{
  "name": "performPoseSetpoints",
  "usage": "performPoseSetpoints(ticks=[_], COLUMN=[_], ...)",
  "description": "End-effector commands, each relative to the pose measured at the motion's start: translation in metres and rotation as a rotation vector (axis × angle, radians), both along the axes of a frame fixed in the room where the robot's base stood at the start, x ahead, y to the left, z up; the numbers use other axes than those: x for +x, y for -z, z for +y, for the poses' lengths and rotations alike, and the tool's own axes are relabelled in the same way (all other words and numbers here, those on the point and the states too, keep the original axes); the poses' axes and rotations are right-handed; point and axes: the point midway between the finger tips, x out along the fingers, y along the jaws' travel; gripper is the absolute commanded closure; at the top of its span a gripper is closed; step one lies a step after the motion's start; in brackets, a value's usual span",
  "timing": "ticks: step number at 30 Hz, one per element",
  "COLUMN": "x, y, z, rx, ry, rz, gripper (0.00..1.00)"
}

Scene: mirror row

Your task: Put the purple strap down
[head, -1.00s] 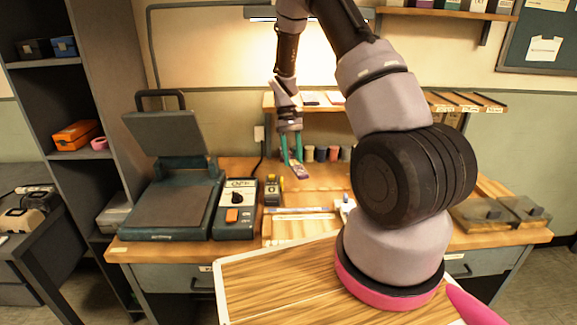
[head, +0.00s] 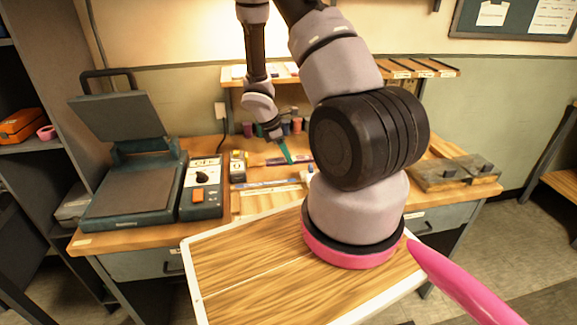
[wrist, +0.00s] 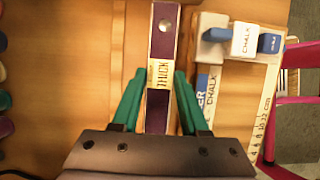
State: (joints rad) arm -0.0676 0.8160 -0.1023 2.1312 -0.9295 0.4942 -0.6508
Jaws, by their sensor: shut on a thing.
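The purple strap (wrist: 163,35) with a pale label reading "THICK" runs lengthwise between the green fingers of my gripper (wrist: 159,76) in the wrist view. My gripper is shut on it. In the head view my gripper (head: 287,159) is low over the back of the wooden workbench (head: 250,210), and the strap's purple ends (head: 303,160) show either side of the fingers, lying roughly level. I cannot tell whether the strap touches the bench top. Its near end is hidden by the gripper body in the wrist view.
A white chalk holder (wrist: 245,41) and a ruler (wrist: 262,120) lie just right of the strap. Several coloured spools (head: 285,127) stand behind, under a shelf. A heat press (head: 130,185) and its control box (head: 202,185) stand left. Bare wood lies left of the strap.

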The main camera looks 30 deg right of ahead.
Motion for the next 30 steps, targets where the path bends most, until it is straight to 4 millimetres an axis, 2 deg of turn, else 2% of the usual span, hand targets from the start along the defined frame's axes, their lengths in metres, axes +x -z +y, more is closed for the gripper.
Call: performPoseSetpoints(ticks=[9, 22, 23, 24, 25, 30], x=[0.0, 0.0, 0.0, 0.0, 0.0, 0.0], y=[0.04, 0.048, 0.048, 0.048, 0.047, 0.047], z=[0.0, 0.0, 0.0, 0.0, 0.0, 0.0], rx=[-0.001, -0.001, -0.001, -0.001, -0.001, -0.001], ry=[0.001, 0.002, 0.003, 0.003, 0.003, 0.003], rz=[0.002, 0.0, -0.001, -0.001, -0.001, -0.001], gripper=[1.0, 1.0, 0.48, 0.33, 0.26, 0.26])
